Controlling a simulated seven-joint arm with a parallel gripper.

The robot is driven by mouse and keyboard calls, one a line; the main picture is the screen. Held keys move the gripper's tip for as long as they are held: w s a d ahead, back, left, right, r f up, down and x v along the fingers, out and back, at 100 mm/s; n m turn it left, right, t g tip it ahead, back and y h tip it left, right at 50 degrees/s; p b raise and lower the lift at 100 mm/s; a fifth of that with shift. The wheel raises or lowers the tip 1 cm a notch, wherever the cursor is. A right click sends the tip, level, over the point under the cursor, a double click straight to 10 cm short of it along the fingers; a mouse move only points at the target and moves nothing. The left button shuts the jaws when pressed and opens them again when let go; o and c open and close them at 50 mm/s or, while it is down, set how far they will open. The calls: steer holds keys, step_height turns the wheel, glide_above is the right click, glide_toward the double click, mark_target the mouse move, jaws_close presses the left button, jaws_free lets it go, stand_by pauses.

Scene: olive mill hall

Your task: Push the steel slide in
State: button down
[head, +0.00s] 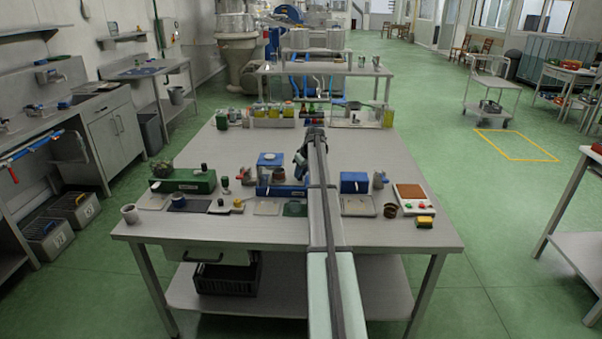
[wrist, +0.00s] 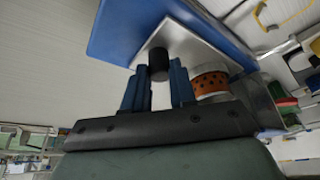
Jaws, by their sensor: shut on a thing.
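The steel slide (wrist: 190,42) shows in the wrist view as a pale flat plate against a blue body (wrist: 125,25). A black round knob (wrist: 158,58) stands on the plate. My gripper (wrist: 160,76) has its two blue fingers on either side of the knob and is shut on it. How far the slide stands out of the blue body I cannot tell. In the head view my gripper (head: 302,157) is a dark shape over the middle of the table, beside a blue fixture (head: 282,189). My arm hides part of that area, and I cannot make out the slide there.
An orange perforated ring (wrist: 209,83) is close to the right finger. On the table are a green box (head: 184,181), a blue block (head: 355,182), a red-brown board (head: 410,192) and a blue box with a white disc (head: 270,158).

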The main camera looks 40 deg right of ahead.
mark_target(289, 178)
steer(key=shift+w+a, duration=1.35)
steer(key=shift+a, duration=0.05)
steer(key=c, duration=0.9)
jaws_free()
steer(key=v, duration=1.4)
steer(key=shift+f, duration=0.15)
